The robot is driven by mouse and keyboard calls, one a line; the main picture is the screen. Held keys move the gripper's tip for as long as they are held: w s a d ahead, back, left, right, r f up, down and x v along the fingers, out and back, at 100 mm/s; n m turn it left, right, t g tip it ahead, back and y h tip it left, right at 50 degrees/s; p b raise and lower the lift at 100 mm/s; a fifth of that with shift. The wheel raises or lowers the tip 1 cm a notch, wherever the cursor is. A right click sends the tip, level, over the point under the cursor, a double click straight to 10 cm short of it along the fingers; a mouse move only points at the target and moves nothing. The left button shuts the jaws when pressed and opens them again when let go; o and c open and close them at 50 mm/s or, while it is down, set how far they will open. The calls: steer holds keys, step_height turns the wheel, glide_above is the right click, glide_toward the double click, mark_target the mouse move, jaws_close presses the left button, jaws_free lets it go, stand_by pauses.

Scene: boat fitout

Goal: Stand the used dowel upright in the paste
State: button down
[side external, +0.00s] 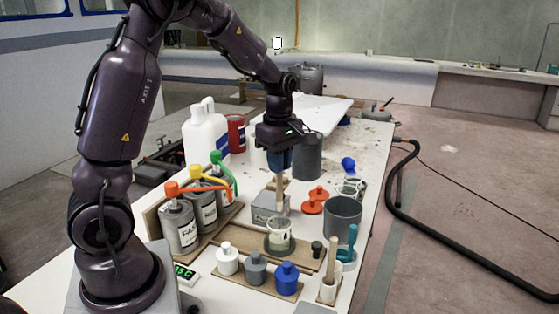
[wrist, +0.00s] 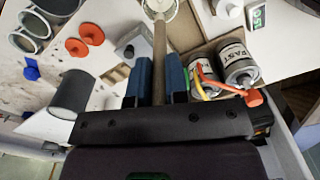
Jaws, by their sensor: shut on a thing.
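My gripper (side external: 279,165) is shut on a pale wooden dowel (side external: 280,194). The dowel points straight down in the side view, below the blue fingers. The wrist view shows it (wrist: 160,48) between the two blue fingers (wrist: 158,80). A clear cup with pale contents (side external: 279,238) stands on a dark round base directly below the dowel. It also shows at the top edge of the wrist view (wrist: 170,14). The dowel's lower end meets the cup's rim area in the picture; I cannot tell whether it touches the paste.
Bottles with red, yellow and green pump tops (side external: 200,208) stand left of the cup. White, grey and blue small bottles (side external: 256,270) are in front. A grey container (side external: 342,217) and a holder with another stick (side external: 328,287) stand right. A grey block (side external: 268,207) sits behind.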

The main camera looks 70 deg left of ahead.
mark_target(279, 206)
steer(key=shift+f, duration=5.2)
steer(key=c, duration=1.4)
jaws_free()
steer(key=shift+r, duration=0.15)
steer(key=shift+r, duration=1.6)
steer(key=shift+o, duration=0.4)
